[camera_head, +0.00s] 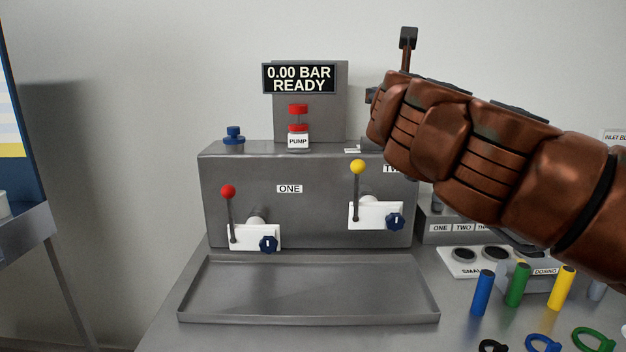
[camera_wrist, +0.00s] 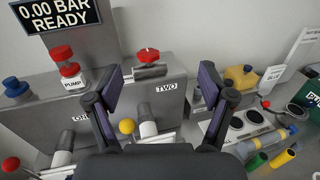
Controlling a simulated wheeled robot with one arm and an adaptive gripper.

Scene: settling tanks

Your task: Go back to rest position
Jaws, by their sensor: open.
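My arm reaches in from the right in the head view, and only a dark finger of my gripper (camera_head: 408,40) shows clearly there. In the wrist view my gripper (camera_wrist: 160,100) is open and empty, its two fingers spread wide. Between them, beyond the fingertips, a red knob (camera_wrist: 148,55) sits on a grey fitting on top of the grey machine (camera_head: 300,215). The display (camera_head: 299,78) reads 0.00 BAR READY. The red pump button (camera_head: 298,109) stands below it. The red-knobbed lever (camera_head: 229,192) and yellow-knobbed lever (camera_head: 358,167) both stand upright in the head view.
A grey tray (camera_head: 310,317) lies empty before the machine. Blue (camera_head: 482,293), green (camera_head: 517,285) and yellow (camera_head: 561,288) cylinders stand at the right, with rings in front. A yellow bottle (camera_wrist: 242,77) stands right of the machine.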

